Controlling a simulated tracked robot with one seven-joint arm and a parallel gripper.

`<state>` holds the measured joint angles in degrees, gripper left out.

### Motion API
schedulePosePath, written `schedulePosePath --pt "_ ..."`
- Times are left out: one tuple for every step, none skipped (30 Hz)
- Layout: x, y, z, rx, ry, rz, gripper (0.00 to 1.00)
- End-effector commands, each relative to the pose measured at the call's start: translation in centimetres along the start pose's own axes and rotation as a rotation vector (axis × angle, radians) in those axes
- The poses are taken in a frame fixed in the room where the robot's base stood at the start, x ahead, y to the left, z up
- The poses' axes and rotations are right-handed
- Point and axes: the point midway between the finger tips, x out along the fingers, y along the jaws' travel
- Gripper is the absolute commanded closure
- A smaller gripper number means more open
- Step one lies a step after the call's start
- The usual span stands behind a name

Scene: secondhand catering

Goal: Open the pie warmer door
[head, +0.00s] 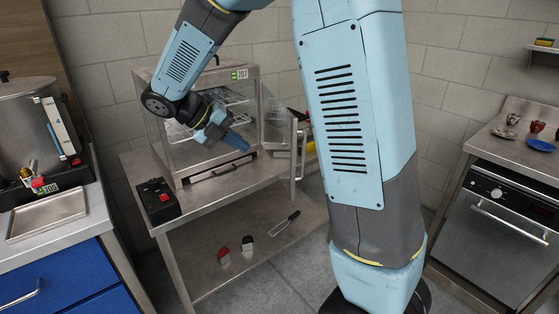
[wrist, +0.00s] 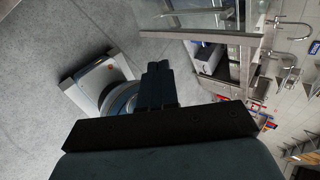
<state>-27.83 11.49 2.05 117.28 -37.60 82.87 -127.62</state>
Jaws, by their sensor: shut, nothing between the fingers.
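The pie warmer (head: 168,150) is a metal and glass cabinet on a steel table in the head view, with wire racks inside. Its glass door (head: 279,132) appears swung outward at the cabinet's right side, with a bar handle (head: 303,150) at its outer edge. My gripper (head: 244,145) is in front of the cabinet opening, left of the door, with its fingers shut and empty. The shut fingers also show in the wrist view (wrist: 158,68). A metal-framed panel (wrist: 208,35) lies beyond them there; I cannot tell whether it is the door. My forearm hides part of the cabinet.
A black box with a red button (head: 158,201) sits at the table's left front. The lower shelf (head: 215,275) carries small utensils. A blue-fronted counter (head: 78,290) stands left, and a steel dishwasher (head: 500,225) right.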

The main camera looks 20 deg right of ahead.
Motion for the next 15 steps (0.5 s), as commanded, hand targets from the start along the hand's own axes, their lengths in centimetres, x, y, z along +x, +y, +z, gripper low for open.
schedulePosePath --pt "-0.1 0.3 0.2 -0.030 -0.003 -0.011 1.00" --pt "0.0 0.4 0.2 -0.042 -0.003 -0.016 1.00" --pt "0.0 0.5 0.3 -0.054 -0.003 -0.020 1.00" --pt "0.2 0.6 0.3 -0.060 -0.003 -0.022 1.00" --pt "0.3 0.6 0.3 -0.063 -0.003 -0.023 1.00" --pt "0.6 0.6 0.3 -0.064 -0.004 -0.023 1.00" --pt "0.9 0.6 0.3 -0.064 -0.004 -0.023 1.00" --pt "1.3 0.6 0.3 -0.064 -0.003 -0.023 1.00" --pt "1.8 0.5 0.3 -0.064 -0.002 -0.024 1.00" --pt "2.3 0.5 0.3 -0.063 -0.003 -0.023 1.00" --pt "2.8 0.5 0.3 -0.063 -0.003 -0.023 1.00" --pt "3.5 0.5 0.3 -0.063 -0.002 -0.024 1.00" --pt "4.0 0.5 0.3 -0.062 -0.003 -0.023 1.00" --pt "4.5 0.5 0.3 -0.062 -0.002 -0.023 1.00" --pt "5.3 0.4 0.2 -0.061 -0.001 -0.022 1.00"
